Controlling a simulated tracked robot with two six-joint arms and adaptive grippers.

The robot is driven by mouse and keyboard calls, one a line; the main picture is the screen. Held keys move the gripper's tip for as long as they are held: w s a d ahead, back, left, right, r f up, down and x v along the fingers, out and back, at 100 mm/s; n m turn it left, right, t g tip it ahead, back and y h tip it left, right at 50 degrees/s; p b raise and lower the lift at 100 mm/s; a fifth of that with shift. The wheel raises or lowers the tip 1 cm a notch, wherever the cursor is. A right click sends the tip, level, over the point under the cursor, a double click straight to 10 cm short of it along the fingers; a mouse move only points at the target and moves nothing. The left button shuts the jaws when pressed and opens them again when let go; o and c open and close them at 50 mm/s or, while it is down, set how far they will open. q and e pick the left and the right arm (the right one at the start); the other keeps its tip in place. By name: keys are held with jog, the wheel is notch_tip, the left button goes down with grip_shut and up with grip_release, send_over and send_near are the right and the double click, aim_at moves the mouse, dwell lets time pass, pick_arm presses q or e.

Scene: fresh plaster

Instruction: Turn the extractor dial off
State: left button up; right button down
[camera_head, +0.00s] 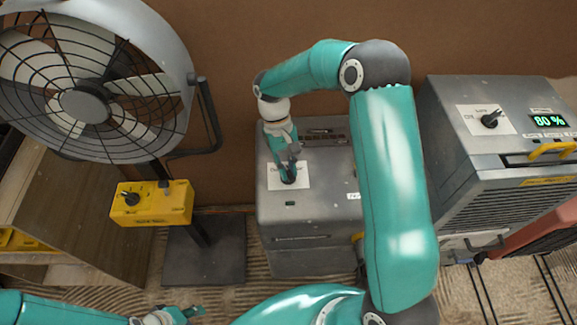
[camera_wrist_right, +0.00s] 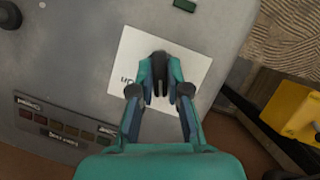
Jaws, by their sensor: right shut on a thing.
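A black dial (camera_wrist_right: 159,76) stands on a white label (camera_wrist_right: 190,68) on top of the grey machine (camera_head: 310,215) in the middle. My right gripper (camera_wrist_right: 159,70) is shut on this dial, one finger on each side. In the head view my right gripper (camera_head: 288,172) comes down onto the label and mostly hides the dial. The label's writing is largely covered, so I cannot read the machine's name. My left gripper (camera_head: 187,312) is low at the bottom left, away from the machine; its jaws are too small to judge.
A large fan (camera_head: 85,100) stands at left with a yellow control box (camera_head: 150,204) carrying its own dial. At right, another grey machine (camera_head: 480,150) has a dial (camera_head: 491,120) and a display (camera_head: 548,121) reading 80 %. A green indicator (camera_wrist_right: 185,5) sits near the held dial.

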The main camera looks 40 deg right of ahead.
jog(key=shift+n+h, duration=0.9)
jog(key=shift+n, duration=1.4)
jog(key=c, duration=1.1)
grip_release()
jog(key=shift+a, duration=0.1)
jog(key=shift+c, duration=0.2)
jog(key=shift+r, duration=0.1)
jog(key=v, duration=1.1)
jog(key=shift+r, duration=0.35)
jog(key=shift+a, duration=0.1)
